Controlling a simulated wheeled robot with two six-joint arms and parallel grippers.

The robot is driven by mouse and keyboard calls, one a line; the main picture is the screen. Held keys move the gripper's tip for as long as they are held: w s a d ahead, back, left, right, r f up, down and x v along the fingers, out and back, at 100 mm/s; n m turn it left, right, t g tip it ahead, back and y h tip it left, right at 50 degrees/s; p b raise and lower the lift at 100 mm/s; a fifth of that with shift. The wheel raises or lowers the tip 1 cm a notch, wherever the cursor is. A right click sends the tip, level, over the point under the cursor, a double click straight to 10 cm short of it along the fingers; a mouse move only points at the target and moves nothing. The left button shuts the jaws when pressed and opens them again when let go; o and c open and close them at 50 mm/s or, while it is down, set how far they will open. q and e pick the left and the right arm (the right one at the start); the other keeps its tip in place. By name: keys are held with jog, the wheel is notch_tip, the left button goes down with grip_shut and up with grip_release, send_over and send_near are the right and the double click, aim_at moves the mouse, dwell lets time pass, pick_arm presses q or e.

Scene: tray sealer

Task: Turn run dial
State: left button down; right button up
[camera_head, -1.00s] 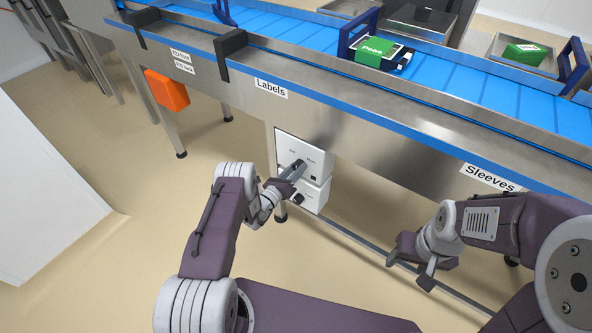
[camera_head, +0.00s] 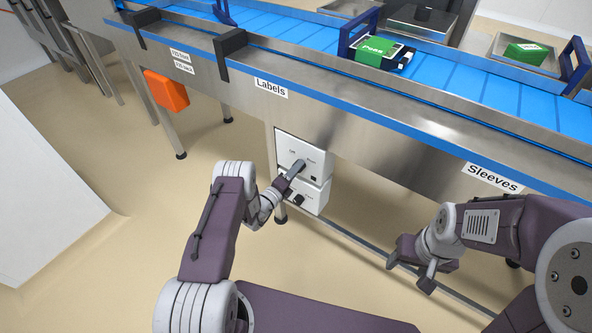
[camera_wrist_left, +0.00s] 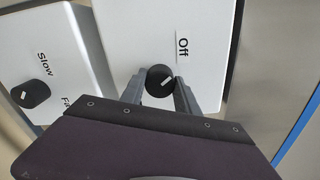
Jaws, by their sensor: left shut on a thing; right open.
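The run dial (camera_wrist_left: 160,80) is a round black knob with a white pointer line on a white control box (camera_head: 313,160). In the left wrist view its pointer is slanted, and the "Off" label is beside it. The box also carries a "Run" label in the head view. My left gripper (camera_wrist_left: 160,92) is shut on the dial, one finger on each side. In the head view the left gripper (camera_head: 296,167) hides the dial. My right gripper (camera_head: 409,266) is empty, low in front of the machine and away from the box.
A second white box with a black speed knob (camera_wrist_left: 30,93), labelled "Slow", sits just below the run box. The conveyor (camera_head: 470,85) runs above, with a green-sleeved tray (camera_head: 377,52) on it. An orange box (camera_head: 167,90) hangs at left.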

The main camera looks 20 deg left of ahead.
pick_arm(q)
jog(key=shift+f, duration=0.15)
dwell(0.4)
jog(key=c, duration=0.9)
grip_release()
jog(key=shift+s, duration=0.15)
jog(key=p+v, duration=0.2)
jog(key=v, duration=0.6)
jog(key=shift+s, duration=0.4)
jog(key=shift+a, duration=0.15)
